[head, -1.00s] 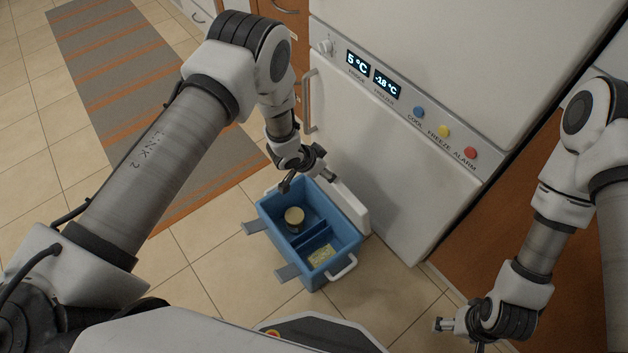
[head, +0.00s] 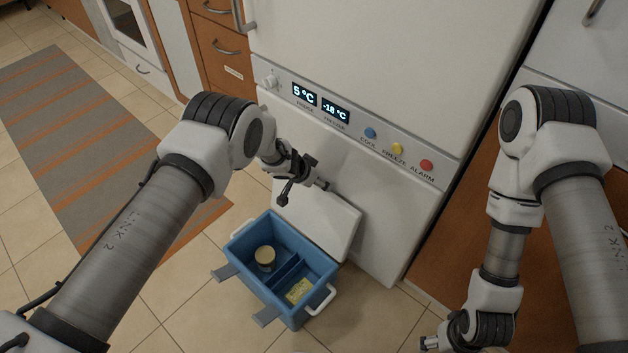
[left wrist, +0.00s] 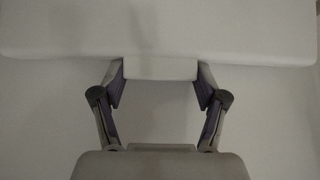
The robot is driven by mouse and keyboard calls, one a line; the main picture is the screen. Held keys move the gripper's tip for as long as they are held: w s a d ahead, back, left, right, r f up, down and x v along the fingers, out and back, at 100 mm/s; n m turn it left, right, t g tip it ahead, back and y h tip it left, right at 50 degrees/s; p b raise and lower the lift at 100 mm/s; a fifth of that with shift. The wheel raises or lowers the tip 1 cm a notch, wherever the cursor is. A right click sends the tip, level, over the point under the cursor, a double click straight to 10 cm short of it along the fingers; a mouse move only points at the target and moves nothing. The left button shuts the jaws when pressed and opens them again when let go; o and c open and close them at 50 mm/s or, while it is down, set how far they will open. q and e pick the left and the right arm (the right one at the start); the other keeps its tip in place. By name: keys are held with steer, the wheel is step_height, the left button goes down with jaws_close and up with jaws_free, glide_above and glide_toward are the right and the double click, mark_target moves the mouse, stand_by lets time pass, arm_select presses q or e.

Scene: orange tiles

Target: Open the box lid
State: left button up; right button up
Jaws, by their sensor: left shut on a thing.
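A blue box (head: 252,286) stands on the floor tiles in front of the fridge, its inside exposed. Its white lid (head: 330,222) stands raised at the box's far side, near the fridge front. My left gripper (head: 303,190) is at the lid's upper edge. In the left wrist view its fingers (left wrist: 160,88) are on both sides of a tab on the lid (left wrist: 160,66), shut on it. A round tan-topped container (head: 265,256) and a yellowish packet (head: 298,290) lie in separate compartments. My right gripper (head: 430,343) is low at the right; its opening is unclear.
The white fridge (head: 375,200) with displays and coloured buttons stands close behind the lid. Two grey latches (head: 226,273) stick out from the box's near side, and a white handle (head: 322,300) is at its right end. A striped rug (head: 90,150) lies at the left.

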arm_select(q)
steer(key=o, duration=1.7)
steer(key=v, duration=1.2)
